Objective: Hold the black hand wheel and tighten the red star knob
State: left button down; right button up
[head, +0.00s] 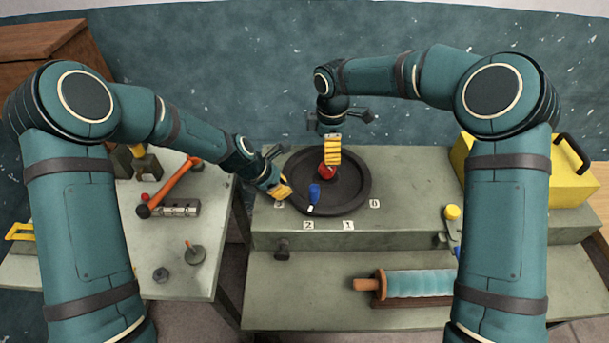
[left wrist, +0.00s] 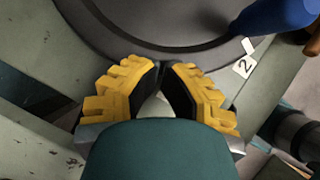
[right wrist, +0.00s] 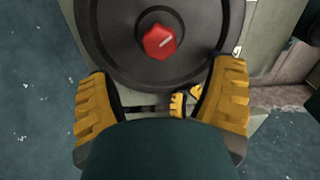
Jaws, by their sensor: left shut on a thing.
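The black hand wheel (head: 358,192) lies flat on the grey bench, with a blue handle (head: 314,192) standing on its near side. The red star knob (head: 325,171) sits at the wheel's middle and bears a white line in the right wrist view (right wrist: 158,42). My left gripper (head: 285,189) is shut on the wheel's rim at its left side; the left wrist view shows its yellow fingers (left wrist: 162,75) closed together at the rim. My right gripper (head: 333,150) is over the knob. Its fingers (right wrist: 164,90) are wide apart and empty, and the knob is beyond their tips.
Number tags, among them a 2 (head: 308,225) and a 1 (head: 348,225), sit along the wheel's near side. A yellow case (head: 520,175) stands at the right. A blue roller (head: 420,283) lies in front. The left table (head: 130,215) holds an orange-handled tool (head: 172,185).

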aim_at(326, 166)
notch_tip(326, 166, down, 8)
jog(key=shift+a+r+n, duration=0.1)
jog(key=shift+a+n, duration=0.05)
jog(key=shift+n, duration=1.05)
jog(key=c, duration=1.2)
